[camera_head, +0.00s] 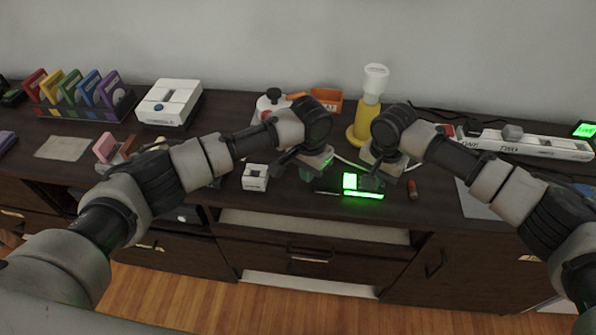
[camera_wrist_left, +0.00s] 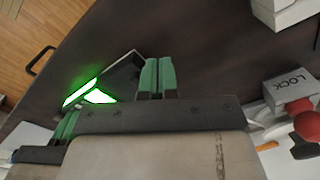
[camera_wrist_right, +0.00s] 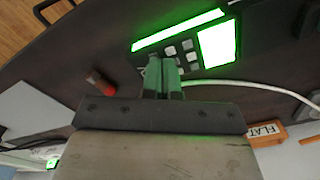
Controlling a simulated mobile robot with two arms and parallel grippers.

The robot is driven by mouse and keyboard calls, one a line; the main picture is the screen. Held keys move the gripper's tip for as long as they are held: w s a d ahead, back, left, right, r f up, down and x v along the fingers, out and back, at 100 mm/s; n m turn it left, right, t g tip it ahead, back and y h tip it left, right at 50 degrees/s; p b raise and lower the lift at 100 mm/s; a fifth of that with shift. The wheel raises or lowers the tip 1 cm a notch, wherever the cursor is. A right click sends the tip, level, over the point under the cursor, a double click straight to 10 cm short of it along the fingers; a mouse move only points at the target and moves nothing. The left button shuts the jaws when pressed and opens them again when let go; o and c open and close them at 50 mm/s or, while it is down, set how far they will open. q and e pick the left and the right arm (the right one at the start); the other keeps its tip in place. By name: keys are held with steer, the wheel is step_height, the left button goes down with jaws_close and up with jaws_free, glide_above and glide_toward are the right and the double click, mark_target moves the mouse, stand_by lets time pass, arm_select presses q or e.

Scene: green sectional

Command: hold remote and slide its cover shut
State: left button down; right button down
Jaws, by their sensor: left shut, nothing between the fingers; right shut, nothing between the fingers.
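The remote (camera_head: 350,182) lies on the dark counter in the head view, with bright green glowing areas. In the right wrist view the remote (camera_wrist_right: 262,40) shows grey buttons, a green panel and a green strip along one edge. In the left wrist view a dark flat part of it (camera_wrist_left: 122,74) lies beside the glow; I cannot tell whether this is the cover. My left gripper (camera_wrist_left: 157,64) is shut and empty, just left of the remote in the head view. My right gripper (camera_wrist_right: 162,62) is shut and empty, its tips over or at the button side; contact is unclear.
A small red cylinder (camera_head: 412,188) lies right of the remote. A small white box (camera_head: 255,177) stands to the left. The counter's front edge is close.

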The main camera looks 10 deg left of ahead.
steer(key=shift+s+d+f, duration=0.1)
steer(key=shift+f, duration=0.25)
arm_select(q)
steer(key=r, duration=0.5)
steer(key=shift+a+r, duration=0.2)
steer(key=shift+a, duration=0.15)
